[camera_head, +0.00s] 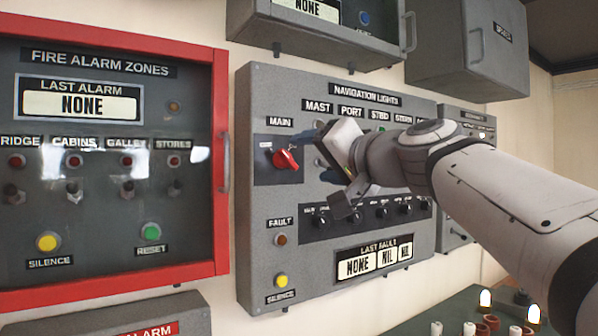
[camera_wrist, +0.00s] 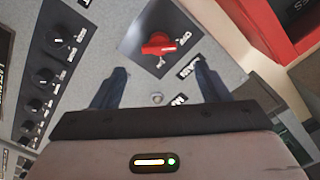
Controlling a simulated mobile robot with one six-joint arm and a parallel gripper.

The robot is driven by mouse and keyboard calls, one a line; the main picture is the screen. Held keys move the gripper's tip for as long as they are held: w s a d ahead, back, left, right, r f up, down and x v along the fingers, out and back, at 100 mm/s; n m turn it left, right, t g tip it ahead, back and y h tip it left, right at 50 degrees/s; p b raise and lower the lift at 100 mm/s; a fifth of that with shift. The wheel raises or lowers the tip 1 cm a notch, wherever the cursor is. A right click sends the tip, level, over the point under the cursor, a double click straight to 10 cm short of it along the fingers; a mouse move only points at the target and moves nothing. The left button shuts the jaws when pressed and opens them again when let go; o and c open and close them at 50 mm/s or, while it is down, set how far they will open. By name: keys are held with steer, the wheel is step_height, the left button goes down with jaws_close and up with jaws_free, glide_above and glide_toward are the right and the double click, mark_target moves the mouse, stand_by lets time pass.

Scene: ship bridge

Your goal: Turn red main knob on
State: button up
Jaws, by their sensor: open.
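The red main knob (camera_head: 286,159) sits on a dark square plate under the MAIN label, on the grey navigation lights panel (camera_head: 262,92). In the wrist view the red knob (camera_wrist: 159,44) is ahead of the fingers, near the top middle, its pointer lying roughly crosswise in that picture. My gripper (camera_wrist: 158,85) is open and empty, one dark finger on each side below the knob. The fingers do not reach around it. In the head view my gripper (camera_head: 328,170) is just right of the knob, covering part of the panel.
Small black knobs (camera_head: 383,212) line the panel's lower row. A yellow silence button (camera_head: 281,281) is at lower left. The red-framed fire alarm cabinet (camera_head: 221,200) with its handle stands close on the left. Grey boxes (camera_head: 470,45) hang above. Lit bulbs (camera_head: 485,299) stand at lower right.

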mark_target(291, 160)
steer(key=p+x, duration=0.1)
steer(key=x, duration=0.6)
steer(key=shift+p, duration=0.3)
steer(key=shift+c, duration=0.3)
steer(key=c, duration=0.9)
